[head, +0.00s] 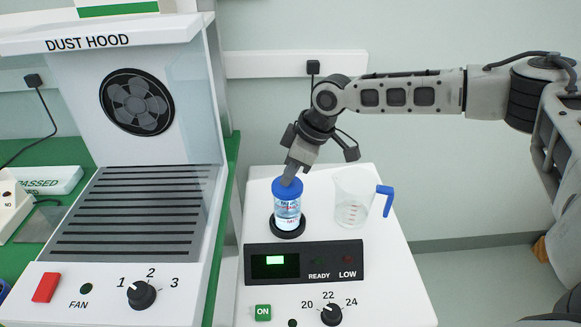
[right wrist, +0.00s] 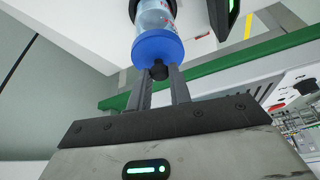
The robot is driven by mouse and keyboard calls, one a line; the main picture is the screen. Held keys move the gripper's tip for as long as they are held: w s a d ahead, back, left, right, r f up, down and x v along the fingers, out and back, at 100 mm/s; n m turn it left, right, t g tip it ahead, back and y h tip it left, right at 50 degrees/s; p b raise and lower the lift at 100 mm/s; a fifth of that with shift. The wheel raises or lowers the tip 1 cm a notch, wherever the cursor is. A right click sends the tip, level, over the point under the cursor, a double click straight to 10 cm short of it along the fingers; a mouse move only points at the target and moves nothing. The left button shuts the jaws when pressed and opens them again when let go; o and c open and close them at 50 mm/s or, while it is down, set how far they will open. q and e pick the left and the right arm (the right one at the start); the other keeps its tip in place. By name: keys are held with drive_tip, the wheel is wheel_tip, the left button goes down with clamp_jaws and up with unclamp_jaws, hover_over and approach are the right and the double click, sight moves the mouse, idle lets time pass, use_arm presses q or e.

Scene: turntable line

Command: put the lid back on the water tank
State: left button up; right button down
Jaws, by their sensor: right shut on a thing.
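The water tank (head: 288,210) is a clear cylinder with a printed label, upright in a black ring on the white machine. Its blue lid (head: 287,188) sits over the top, in line with the tank; I cannot tell whether it is fully seated. In the right wrist view the blue lid (right wrist: 157,48) meets the end of the tank (right wrist: 154,20) with no clear gap. My right gripper (head: 290,176) comes down from above, tilted, with its fingers shut on the lid's black knob (right wrist: 159,72). My left gripper is not in view.
A clear measuring jug (head: 350,205) with a blue handle stands close to the right of the tank. The machine's front panel (head: 303,262) has a lit display, a green ON button and a dial. The dust hood (head: 135,215) stands to the left.

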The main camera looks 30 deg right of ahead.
idle(0.4)
drive_tip(key=c, duration=0.7)
unclamp_jaws()
wheel_tip(320, 180, up, 3)
drive_tip(key=p, duration=0.3)
drive_tip(key=shift+f, duration=0.2)
wheel_tip(320, 180, up, 2)
drive_tip(key=p, duration=0.2)
drive_tip(key=shift+r+p, duration=0.2)
drive_tip(key=shift+p, duration=0.2)
drive_tip(key=shift+r, duration=1)
